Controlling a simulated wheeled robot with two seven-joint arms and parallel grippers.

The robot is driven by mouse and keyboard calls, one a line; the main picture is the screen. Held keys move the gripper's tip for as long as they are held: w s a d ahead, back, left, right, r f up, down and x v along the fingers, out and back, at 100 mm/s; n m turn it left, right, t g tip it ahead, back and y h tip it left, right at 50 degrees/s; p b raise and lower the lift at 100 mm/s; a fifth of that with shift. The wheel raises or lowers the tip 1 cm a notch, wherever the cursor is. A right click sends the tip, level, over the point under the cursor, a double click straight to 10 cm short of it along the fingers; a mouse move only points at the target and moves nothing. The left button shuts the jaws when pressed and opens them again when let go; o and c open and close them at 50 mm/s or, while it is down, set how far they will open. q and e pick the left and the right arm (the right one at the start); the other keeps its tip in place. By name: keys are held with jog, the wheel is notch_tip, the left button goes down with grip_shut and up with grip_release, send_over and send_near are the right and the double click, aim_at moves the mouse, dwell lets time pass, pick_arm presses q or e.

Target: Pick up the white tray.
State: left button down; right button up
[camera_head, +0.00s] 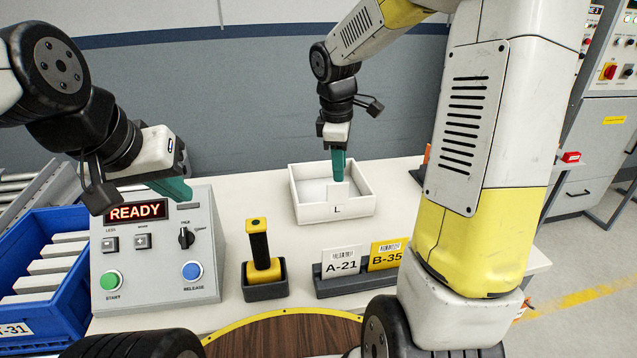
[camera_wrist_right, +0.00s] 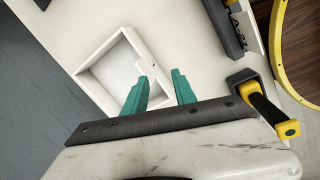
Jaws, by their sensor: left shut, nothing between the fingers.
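The white tray (camera_head: 313,212), a shallow square box marked "L" on its front wall, sits on the white table at the back centre. It also shows in the right wrist view (camera_wrist_right: 97,55). My right gripper (camera_head: 338,180) points down at the tray near its front wall. In the right wrist view the teal fingers (camera_wrist_right: 161,76) are open, with a tray wall seen between them; whether they touch it I cannot tell. My left gripper (camera_head: 185,196) is shut and empty, above the grey control box, away from the tray.
The control box (camera_head: 155,265) with a READY display stands at left, beside a blue crate (camera_head: 60,320). A yellow-black handle in a holder (camera_head: 265,290) and a card stand with A-21 and B-35 (camera_head: 362,285) stand in front of the tray. Table left of the tray is clear.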

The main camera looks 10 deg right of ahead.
aim_at(338, 200)
jog(key=w+f+n, duration=0.1)
jog(key=f, duration=0.1)
jog(key=w+f+n+g, duration=0.1)
jog(key=w+f, duration=0.1)
jog(key=f, duration=0.1)
jog(key=w+f+n, duration=0.2)
jog(key=shift+w+d+f, duration=0.1)
jog(key=shift+d+f, duration=0.05)
jog(key=shift+f, duration=0.05)
jog(key=f, duration=0.5)
jog(key=d+f, duration=0.1)
jog(key=f, duration=0.1)
jog(key=shift+d+f, duration=0.1)
jog(key=shift+f, duration=0.25)
grip_shut()
jog(key=shift+r, duration=0.1)
dwell(0.5)
